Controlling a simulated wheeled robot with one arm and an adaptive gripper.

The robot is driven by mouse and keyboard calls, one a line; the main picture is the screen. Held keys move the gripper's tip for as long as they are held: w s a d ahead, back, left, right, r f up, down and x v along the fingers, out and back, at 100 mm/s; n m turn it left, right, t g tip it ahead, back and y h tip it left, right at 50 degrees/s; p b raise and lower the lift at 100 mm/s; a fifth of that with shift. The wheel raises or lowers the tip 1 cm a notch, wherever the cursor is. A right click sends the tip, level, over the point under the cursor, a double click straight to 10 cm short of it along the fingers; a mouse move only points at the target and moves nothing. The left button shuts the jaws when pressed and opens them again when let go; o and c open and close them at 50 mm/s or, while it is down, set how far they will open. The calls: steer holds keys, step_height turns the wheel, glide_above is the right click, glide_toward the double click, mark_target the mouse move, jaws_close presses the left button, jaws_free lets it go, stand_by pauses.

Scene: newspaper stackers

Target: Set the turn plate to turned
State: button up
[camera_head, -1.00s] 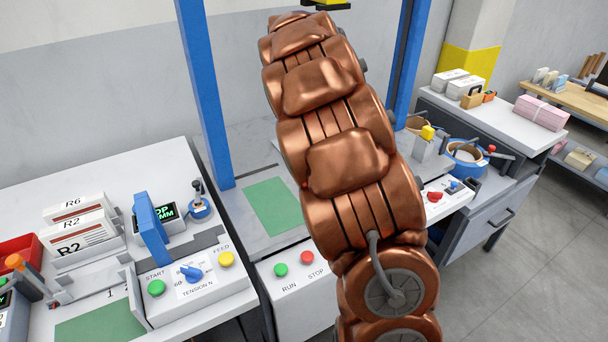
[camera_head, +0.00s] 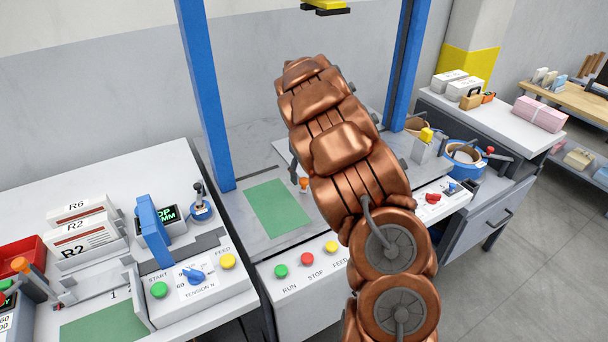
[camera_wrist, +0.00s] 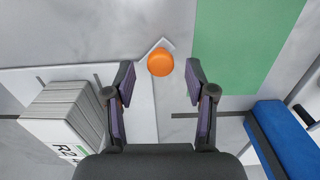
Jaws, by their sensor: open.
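A white plate with a round orange knob (camera_wrist: 160,62) lies on the grey table of the middle station. In the wrist view the white plate (camera_wrist: 138,108) extends below the knob, its tip just above it. My gripper (camera_wrist: 159,66) is open, with one finger on each side of the knob in the picture and a gap at both sides. I cannot tell the height between fingertips and knob. In the head view the orange knob (camera_head: 304,185) shows beside my arm, right of a green mat (camera_head: 277,208). My arm hides the gripper there and most of the plate.
An R2 paper stack (camera_wrist: 62,120) stands lower left in the wrist view. A blue post (camera_wrist: 285,140) is lower right. In the head view a blue post (camera_head: 205,95) rises left of the mat, and a yellow head (camera_head: 327,5) hangs above. Buttons line the front panel (camera_head: 310,272).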

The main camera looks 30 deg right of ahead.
steer(key=shift+f, duration=0.7)
steer(key=shift+c, duration=0.3)
jaws_close()
